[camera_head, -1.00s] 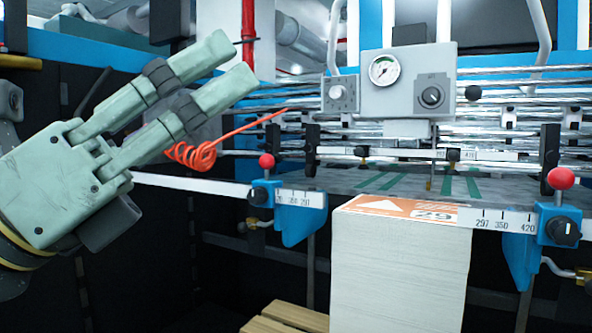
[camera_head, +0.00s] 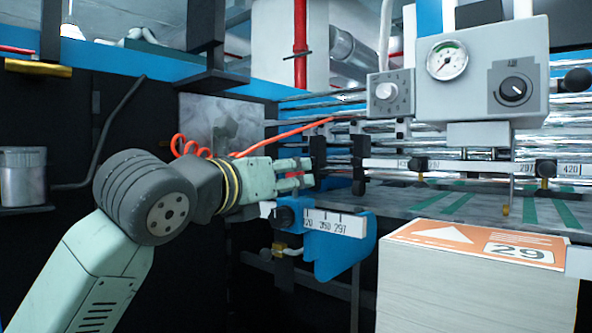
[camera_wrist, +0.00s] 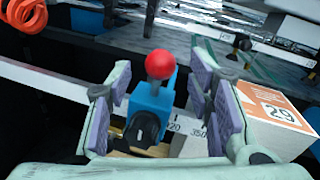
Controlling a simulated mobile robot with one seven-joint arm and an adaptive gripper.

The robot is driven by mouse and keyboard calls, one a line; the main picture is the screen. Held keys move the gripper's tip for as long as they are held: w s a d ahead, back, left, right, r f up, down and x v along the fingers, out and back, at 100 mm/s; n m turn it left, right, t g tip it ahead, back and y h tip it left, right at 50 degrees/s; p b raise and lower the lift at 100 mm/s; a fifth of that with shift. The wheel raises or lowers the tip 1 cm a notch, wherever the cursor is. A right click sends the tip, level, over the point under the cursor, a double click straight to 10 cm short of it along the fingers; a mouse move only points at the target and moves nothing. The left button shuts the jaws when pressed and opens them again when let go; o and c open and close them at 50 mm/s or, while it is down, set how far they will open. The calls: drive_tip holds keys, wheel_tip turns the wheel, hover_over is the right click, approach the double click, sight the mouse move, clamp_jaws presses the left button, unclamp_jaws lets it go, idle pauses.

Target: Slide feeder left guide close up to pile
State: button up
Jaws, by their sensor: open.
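The left guide (camera_head: 340,250) is a blue block and plate with a black dial and a white number scale, set on the feeder rail. Its red knob (camera_wrist: 160,65) stands upright in the wrist view. My gripper (camera_head: 296,176) is at the guide, its open fingers on either side of the red knob and blue block, not shut on them. The paper pile (camera_head: 470,290), with an orange top sheet marked 29, stands right of the guide. In the head view their edges nearly meet; in the wrist view (camera_wrist: 268,105) a finger hides part of the space between, so the gap is unclear.
A grey control box with a gauge (camera_head: 480,72) hangs above the pile. A coiled orange hose (camera_head: 190,148) runs behind my gripper. Chrome bars (camera_head: 350,100) and a bar with scales (camera_head: 455,165) lie behind. A metal can (camera_head: 22,176) stands at far left.

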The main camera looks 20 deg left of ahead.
sight(291, 176)
drive_tip(key=shift+w+d, duration=0.2)
drive_tip(key=shift+w, duration=0.8)
drive_tip(key=shift+w+d, duration=0.15)
drive_tip(key=shift+w, duration=0.8)
drive_tip(key=shift+c, duration=0.3)
clamp_jaws()
